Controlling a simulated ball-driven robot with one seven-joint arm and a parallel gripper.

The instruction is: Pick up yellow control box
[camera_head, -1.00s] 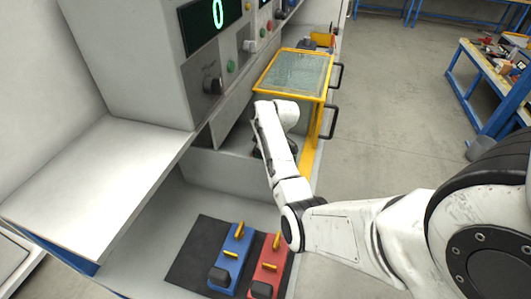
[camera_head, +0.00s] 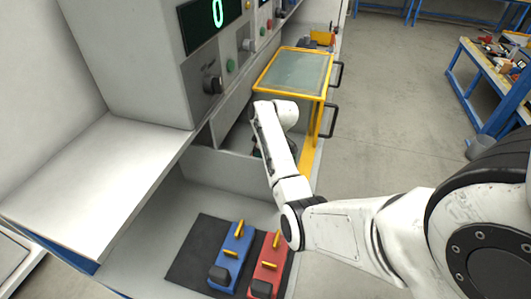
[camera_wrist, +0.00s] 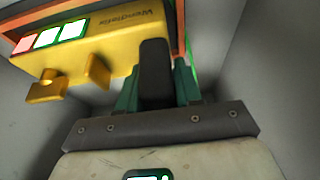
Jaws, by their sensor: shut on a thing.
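The yellow control box (camera_wrist: 110,50) fills the upper left of the wrist view. The other finger's contact is hidden.
Grey walls stand close on both sides in the wrist view. The yellow-framed clear cover (camera_head: 295,72) stands beside my arm. A blue module (camera_head: 232,258) and a red module (camera_head: 268,265) lie on a black mat (camera_head: 190,250) in front. A white shelf (camera_head: 95,185) juts out at left.

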